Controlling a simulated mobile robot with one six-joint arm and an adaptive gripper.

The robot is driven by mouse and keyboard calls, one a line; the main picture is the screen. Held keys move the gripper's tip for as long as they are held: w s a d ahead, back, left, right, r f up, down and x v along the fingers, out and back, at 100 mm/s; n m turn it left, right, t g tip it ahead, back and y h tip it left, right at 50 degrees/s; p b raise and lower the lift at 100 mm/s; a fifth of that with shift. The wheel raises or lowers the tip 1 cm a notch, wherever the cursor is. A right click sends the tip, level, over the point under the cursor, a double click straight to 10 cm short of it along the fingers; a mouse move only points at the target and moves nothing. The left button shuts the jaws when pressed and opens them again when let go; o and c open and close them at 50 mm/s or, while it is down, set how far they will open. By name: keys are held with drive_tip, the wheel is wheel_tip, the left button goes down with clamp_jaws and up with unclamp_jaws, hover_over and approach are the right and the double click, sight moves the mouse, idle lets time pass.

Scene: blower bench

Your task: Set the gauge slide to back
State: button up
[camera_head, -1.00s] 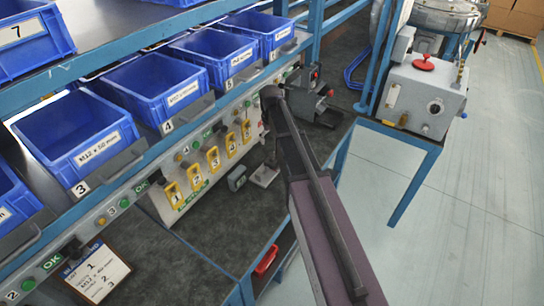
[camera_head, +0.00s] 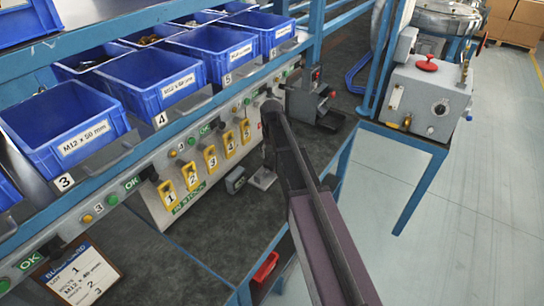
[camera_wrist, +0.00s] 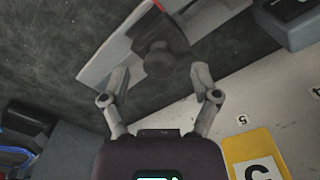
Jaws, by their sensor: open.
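A pale metal plate (camera_wrist: 110,52) with a dark round knob (camera_wrist: 158,58) on it lies below my gripper (camera_wrist: 161,80) in the wrist view; I take this to be the gauge slide, though no label confirms it. My gripper is open, its two fingers spread either side of the knob's line and apart from each other, with nothing between the tips. Whether the fingers reach the knob's height I cannot tell.
Yellow numbered holders (camera_head: 211,158) line the panel behind. A dark device (camera_head: 318,103) stands on the bench to the right. Blue bins (camera_head: 150,84) fill the shelf above. The dark bench top (camera_head: 200,225) is clear in front.

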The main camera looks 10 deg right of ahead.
idle(0.3)
clamp_jaws()
drive_tip(key=shift+w+d, duration=1.9)
unclamp_jaws()
drive_tip(key=shift+d+f, duration=0.1)
drive_tip(key=s+a+r+p, duration=0.1)
drive_tip(key=s+r+p, duration=0.2)
drive_tip(key=s, duration=1)
drive_tip(key=s+a+r+m+p, duration=0.1)
drive_tip(key=s+a+r+p, duration=0.1)
drive_tip(key=s, duration=1.2)
drive_tip(key=shift+s+a+r+p, duration=0.15)
drive_tip(key=shift+a+r+p, duration=0.1)
drive_tip(key=shift+r+p, duration=0.2)
